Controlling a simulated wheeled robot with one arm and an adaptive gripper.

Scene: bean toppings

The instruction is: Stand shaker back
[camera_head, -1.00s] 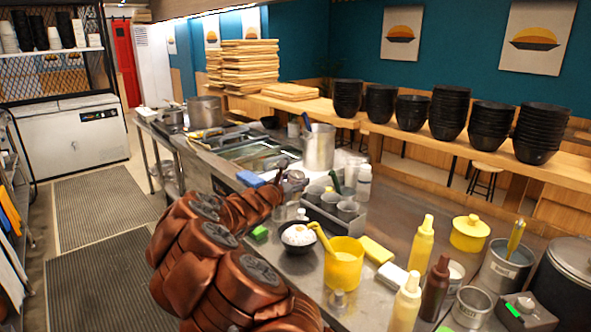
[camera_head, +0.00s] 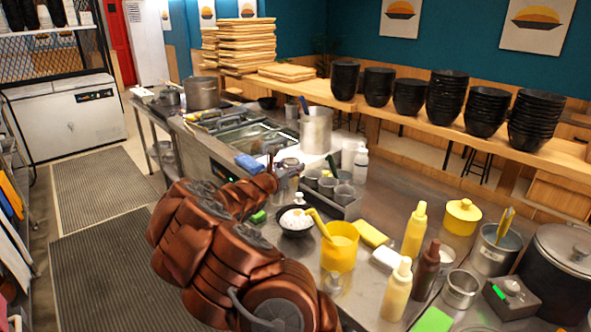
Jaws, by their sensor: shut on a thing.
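My gripper (camera_head: 283,165) is at the end of my copper-coloured arm, over the counter to the left of the grey tray of metal cups. It is shut on a small greyish shaker (camera_head: 286,186), which looks roughly upright; the fingers partly hide it, and I cannot tell whether its base touches anything. A black bowl (camera_head: 296,229) with white food stands just in front of it. A small white-topped container (camera_head: 299,199) stands behind the bowl. Another small metal-topped container (camera_head: 331,284) stands by the yellow tub.
The grey tray (camera_head: 345,211) of cups is right of my gripper. A tall steel pot (camera_head: 316,130) stands behind. The yellow tub (camera_head: 339,256) with a ladle, a yellow sponge (camera_head: 371,233) and squeeze bottles (camera_head: 415,230) crowd the right. A green block (camera_head: 258,216) lies left of the bowl.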

